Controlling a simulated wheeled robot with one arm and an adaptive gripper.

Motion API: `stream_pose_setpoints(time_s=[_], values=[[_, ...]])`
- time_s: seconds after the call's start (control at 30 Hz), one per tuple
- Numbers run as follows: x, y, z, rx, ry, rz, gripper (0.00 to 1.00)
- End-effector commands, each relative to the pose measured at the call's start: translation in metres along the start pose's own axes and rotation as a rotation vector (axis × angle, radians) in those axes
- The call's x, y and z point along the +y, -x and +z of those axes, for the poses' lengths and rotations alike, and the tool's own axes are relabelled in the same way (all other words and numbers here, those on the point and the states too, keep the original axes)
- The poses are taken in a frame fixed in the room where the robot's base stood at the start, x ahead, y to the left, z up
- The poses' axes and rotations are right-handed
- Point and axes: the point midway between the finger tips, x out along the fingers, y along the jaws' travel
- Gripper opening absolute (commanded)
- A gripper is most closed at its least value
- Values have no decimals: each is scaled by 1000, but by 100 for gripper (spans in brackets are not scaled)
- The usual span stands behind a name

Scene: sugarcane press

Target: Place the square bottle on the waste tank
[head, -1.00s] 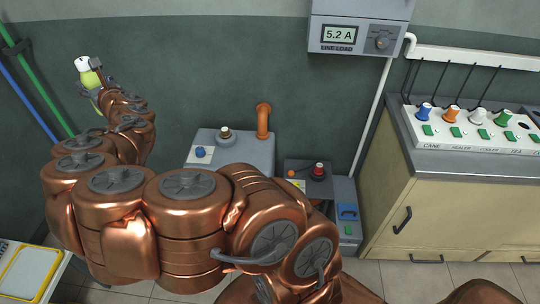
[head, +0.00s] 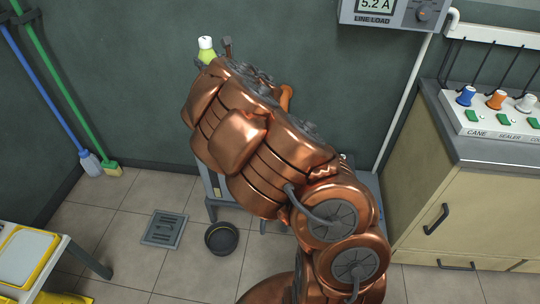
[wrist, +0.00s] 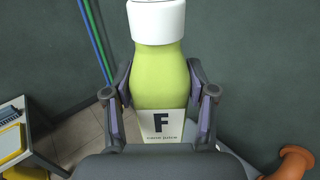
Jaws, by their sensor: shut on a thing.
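The bottle (wrist: 158,55) is yellow-green with a white cap and a white label marked F. Its top also shows in the head view (head: 206,50), above my arm against the wall. My gripper (wrist: 158,85) is shut on the bottle, one finger on each side, and holds it roughly upright in the air. No thing is clearly marked as the waste tank. A grey metal unit (head: 212,193) stands against the wall, mostly hidden behind my arm. An orange pipe (head: 286,97) pokes out behind my arm and also shows in the wrist view (wrist: 290,163).
A cabinet (head: 445,200) with a control panel (head: 500,118) stands at the right. A black bowl (head: 222,238) and a floor drain (head: 165,229) lie on the floor. A blue-handled broom (head: 45,95) and a green-handled one (head: 60,90) lean at left, near a small table (head: 62,250).

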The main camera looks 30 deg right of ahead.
Motion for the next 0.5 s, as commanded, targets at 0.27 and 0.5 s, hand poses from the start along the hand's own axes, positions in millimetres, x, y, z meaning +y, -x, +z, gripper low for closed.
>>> stream_pose_setpoints(time_s=[0.27, 0.5], values=[[-55, 34, -73, -3, -2, 71, 7], [-94, 75, -122, -4, -2, 138, 7]])
